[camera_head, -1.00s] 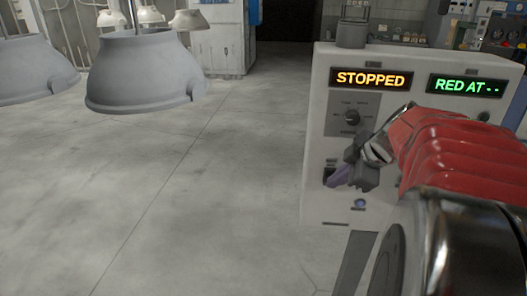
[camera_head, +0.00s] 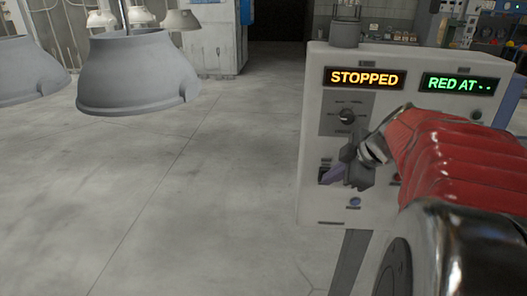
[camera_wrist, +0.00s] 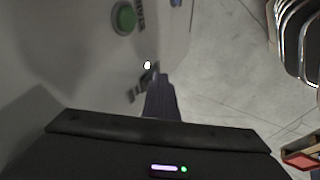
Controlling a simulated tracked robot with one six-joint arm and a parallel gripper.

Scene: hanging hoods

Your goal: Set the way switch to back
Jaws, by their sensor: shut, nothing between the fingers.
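A dark rotary knob (camera_head: 347,117) sits below the STOPPED display. A small dark switch (camera_head: 324,172) sits lower left, partly covered by my gripper (camera_head: 335,180); I cannot read its label or tell its setting. My gripper is shut and empty, its fingertips close to this switch. In the wrist view my fingers (camera_wrist: 160,98) point at the panel, near a small white-tipped part (camera_wrist: 147,65). Whether they touch is unclear.
A blue button (camera_head: 355,202) lies below my fingers, and a red one (camera_head: 396,179) is partly behind my wrist. A green button (camera_wrist: 124,18) shows in the wrist view. Grey hoods (camera_head: 135,75) hang at the left. The floor between is clear.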

